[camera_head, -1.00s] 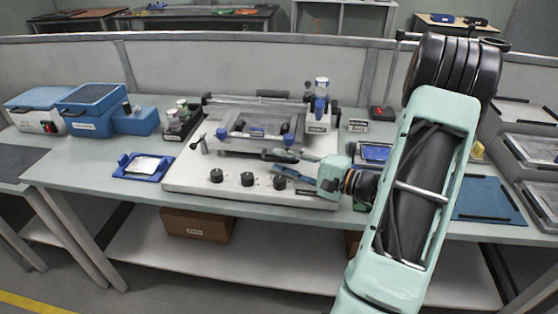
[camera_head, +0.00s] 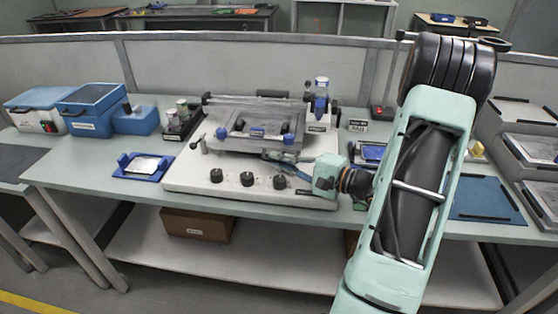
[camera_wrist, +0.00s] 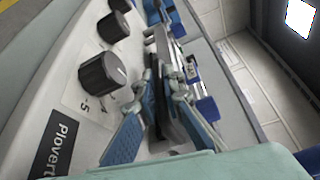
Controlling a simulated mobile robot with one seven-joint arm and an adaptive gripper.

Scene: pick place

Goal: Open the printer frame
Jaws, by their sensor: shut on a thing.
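The printer (camera_head: 195,180) is a white-based machine with several black knobs along its front, in the middle of the bench. Its grey frame (camera_head: 232,110) with blue clamps lies over the bed, looking slightly tilted with its front edge a little up. My gripper (camera_head: 268,156) reaches in from the right to the frame's front edge. In the wrist view, my gripper (camera_wrist: 155,105) has its blue-padded fingers closed around a dark handle-like part (camera_wrist: 168,125) of the frame. The exact contact is partly hidden by the fingers.
A blue tray (camera_head: 122,166) lies left of the printer, with blue boxes (camera_head: 92,105) behind it. A small rack of jars (camera_head: 181,122) stands beside the printer. Stacked trays (camera_head: 530,150) and a blue mat (camera_head: 485,200) are at right. A low partition (camera_head: 200,65) runs behind.

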